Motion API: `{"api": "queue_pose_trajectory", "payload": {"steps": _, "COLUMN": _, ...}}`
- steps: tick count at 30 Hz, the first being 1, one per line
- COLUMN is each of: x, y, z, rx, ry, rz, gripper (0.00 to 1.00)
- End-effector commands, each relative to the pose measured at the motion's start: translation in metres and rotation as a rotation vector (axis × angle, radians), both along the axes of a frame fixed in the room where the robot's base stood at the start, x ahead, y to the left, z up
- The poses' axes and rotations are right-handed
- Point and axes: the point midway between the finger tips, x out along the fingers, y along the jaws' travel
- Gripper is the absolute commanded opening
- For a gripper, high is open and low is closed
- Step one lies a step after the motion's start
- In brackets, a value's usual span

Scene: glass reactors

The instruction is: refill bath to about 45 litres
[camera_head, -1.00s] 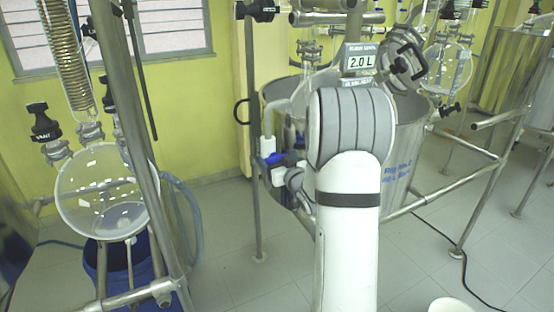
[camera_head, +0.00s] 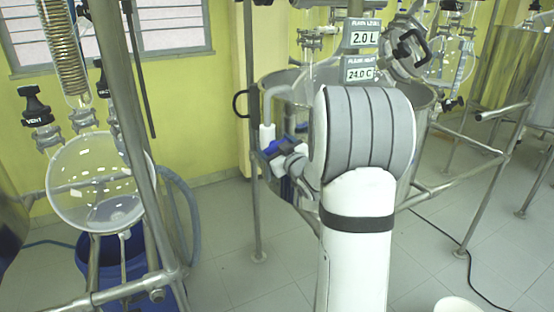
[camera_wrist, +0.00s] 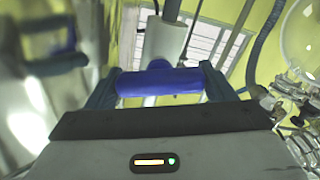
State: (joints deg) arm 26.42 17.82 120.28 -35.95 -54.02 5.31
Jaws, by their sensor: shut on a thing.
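The bath (camera_head: 425,102) is a large open metal tub in a pipe frame, partly hidden behind my arm. A pale pipe (camera_head: 266,108) bends over its left rim, with a white valve body below. My gripper (camera_head: 284,152) is at this valve, left of my arm. In the wrist view my gripper (camera_wrist: 158,85) has a finger at each end of a blue valve handle (camera_wrist: 158,82) and is shut on it. The handle lies level across that view. A display above the bath reads 2.0 L (camera_head: 364,39). I cannot see the water in the bath.
A lower display reads 24.0 C (camera_head: 359,73). A round glass flask (camera_head: 98,185) hangs in a metal frame at left, above a blue bucket (camera_head: 90,268). A black cable (camera_head: 465,260) lies on the floor at right.

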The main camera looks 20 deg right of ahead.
Motion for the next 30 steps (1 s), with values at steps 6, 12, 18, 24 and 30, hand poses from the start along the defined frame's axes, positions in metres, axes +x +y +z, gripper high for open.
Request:
{"api": "queue_pose_trajectory", "payload": {"steps": 6, "x": -0.0002, "y": 0.0005, "z": -0.0083, "rx": -0.209, "ry": -0.011, "rz": -0.001, "gripper": 0.54}}
{"api": "queue_pose_trajectory", "payload": {"steps": 12, "x": -0.0002, "y": 0.0012, "z": -0.0071, "rx": -0.393, "ry": -0.016, "rz": 0.0, "gripper": 0.54}}
{"api": "queue_pose_trajectory", "payload": {"steps": 18, "x": -0.0002, "y": 0.0015, "z": -0.0055, "rx": -0.546, "ry": -0.021, "rz": 0.0, "gripper": 0.54}}
{"api": "queue_pose_trajectory", "payload": {"steps": 24, "x": 0.0, "y": 0.0018, "z": -0.0043, "rx": -0.654, "ry": -0.023, "rz": 0.0, "gripper": 0.54}}
{"api": "queue_pose_trajectory", "payload": {"steps": 30, "x": 0.0001, "y": 0.002, "z": -0.0024, "rx": -0.716, "ry": -0.025, "rz": 0.001, "gripper": 0.54}}
